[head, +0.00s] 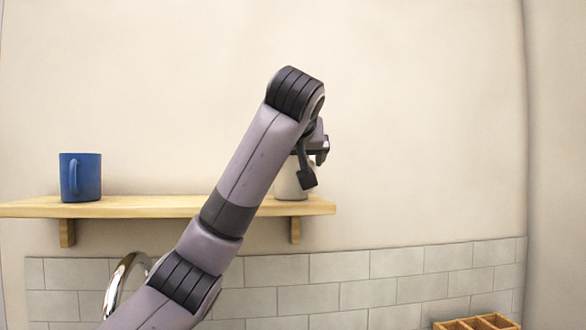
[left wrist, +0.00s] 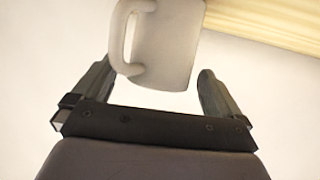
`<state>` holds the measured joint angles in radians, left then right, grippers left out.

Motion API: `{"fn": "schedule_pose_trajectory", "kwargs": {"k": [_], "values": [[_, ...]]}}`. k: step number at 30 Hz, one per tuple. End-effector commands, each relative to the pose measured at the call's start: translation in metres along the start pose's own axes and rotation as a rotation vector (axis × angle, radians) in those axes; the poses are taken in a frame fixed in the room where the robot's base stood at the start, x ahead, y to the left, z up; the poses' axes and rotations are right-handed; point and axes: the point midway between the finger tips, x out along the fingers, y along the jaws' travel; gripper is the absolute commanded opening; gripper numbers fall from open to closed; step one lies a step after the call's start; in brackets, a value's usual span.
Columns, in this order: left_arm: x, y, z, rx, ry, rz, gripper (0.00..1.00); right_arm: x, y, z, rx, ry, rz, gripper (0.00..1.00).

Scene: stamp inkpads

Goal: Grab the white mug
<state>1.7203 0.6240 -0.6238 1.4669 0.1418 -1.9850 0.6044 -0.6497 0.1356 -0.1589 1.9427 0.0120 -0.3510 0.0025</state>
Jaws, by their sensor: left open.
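The white mug (head: 289,184) stands near the right end of the wooden shelf (head: 150,207), mostly hidden behind my left arm in the head view. My left gripper (head: 308,178) is at the mug, with one dark finger in front of it. In the left wrist view the mug (left wrist: 172,45) fills the top middle, its handle toward the left. The open fingers of my left gripper (left wrist: 157,72) lie to either side of the mug's near end, the left one close to the handle. I cannot tell whether either finger touches it. My right gripper is not in view.
A blue mug (head: 80,178) stands at the left of the same shelf, well apart from the white mug. A chrome curved faucet (head: 122,283) is below the shelf. A wooden compartment box (head: 478,323) shows at the bottom right. The wall above the shelf is clear.

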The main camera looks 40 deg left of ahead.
Motion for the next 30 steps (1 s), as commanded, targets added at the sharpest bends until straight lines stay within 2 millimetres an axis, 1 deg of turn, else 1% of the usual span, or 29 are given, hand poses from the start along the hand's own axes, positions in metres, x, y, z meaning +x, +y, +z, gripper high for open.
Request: {"fn": "schedule_pose_trajectory", "kwargs": {"k": [1,3,6,13,14,15,17,18,19,20,30], "values": [[0.006,-0.001,-0.001,0.001,-0.002,-0.004,1.0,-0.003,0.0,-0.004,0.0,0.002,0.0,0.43],[0.015,-0.001,-0.001,0.001,-0.002,-0.004,1.0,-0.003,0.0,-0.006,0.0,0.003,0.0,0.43],[0.021,-0.001,0.0,0.0,0.0,-0.002,1.0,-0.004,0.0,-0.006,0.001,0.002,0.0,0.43],[0.023,0.0,0.0,0.0,0.0,-0.001,1.0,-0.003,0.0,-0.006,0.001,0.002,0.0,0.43],[0.023,0.0,0.0,0.0,0.0,-0.001,0.97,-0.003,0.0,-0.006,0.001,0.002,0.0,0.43],[0.023,0.0,0.0,0.0,0.0,-0.001,0.84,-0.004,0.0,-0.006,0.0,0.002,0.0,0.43],[0.023,0.0,0.0,0.0,0.0,-0.001,0.64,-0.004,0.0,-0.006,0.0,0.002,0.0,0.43],[0.023,0.0,0.0,0.0,0.0,-0.001,0.51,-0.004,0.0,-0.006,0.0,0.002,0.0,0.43],[0.023,0.0,0.0,0.0,0.0,-0.001,0.41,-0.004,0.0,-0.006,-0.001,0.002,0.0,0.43],[0.023,0.0,0.0,0.0,0.0,-0.001,0.36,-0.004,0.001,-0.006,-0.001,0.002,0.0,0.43],[0.021,0.0,-0.004,-0.002,0.003,0.001,0.36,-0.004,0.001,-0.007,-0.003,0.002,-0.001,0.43]]}}
